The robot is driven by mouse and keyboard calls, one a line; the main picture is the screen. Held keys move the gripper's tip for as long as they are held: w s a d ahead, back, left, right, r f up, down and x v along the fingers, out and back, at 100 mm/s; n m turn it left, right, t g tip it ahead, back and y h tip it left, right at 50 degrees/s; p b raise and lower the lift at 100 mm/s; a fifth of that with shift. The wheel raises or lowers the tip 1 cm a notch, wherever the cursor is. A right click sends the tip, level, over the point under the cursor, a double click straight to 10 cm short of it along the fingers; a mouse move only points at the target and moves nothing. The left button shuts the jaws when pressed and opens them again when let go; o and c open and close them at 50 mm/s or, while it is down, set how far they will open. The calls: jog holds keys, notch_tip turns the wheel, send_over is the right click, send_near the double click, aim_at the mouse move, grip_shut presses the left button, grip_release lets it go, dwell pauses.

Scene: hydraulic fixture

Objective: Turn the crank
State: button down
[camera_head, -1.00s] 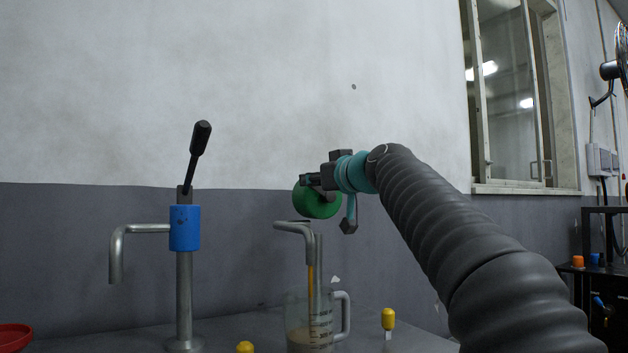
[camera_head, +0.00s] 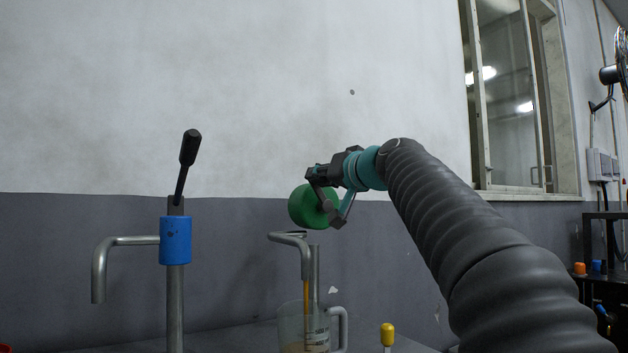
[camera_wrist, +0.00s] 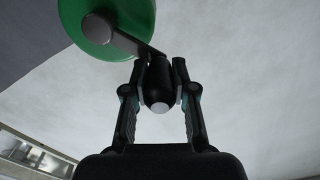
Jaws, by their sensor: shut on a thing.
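The crank has a round green hub (camera_head: 304,208), above a bent metal spout (camera_head: 288,238). In the wrist view the green hub (camera_wrist: 105,22) is at the upper left, with a grey crank arm (camera_wrist: 118,36) running from it to a black handle (camera_wrist: 159,82). My gripper (camera_wrist: 160,72) has a finger on each side of the handle and is shut on it. In the head view my gripper (camera_head: 320,176) is just above and right of the hub, and the handle is hard to make out.
A yellow stream (camera_head: 306,290) falls from the spout into a clear jug (camera_head: 292,322). A blue-collared pump (camera_head: 175,240) with a black lever stands at the left. A yellow-capped item (camera_head: 387,335) is right of the jug. A window (camera_head: 510,100) is at the right.

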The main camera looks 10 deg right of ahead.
jog(key=shift+d+r, duration=0.1)
dwell(0.3)
jog(key=c, duration=0.9)
grip_release()
jog(key=v, duration=1.2)
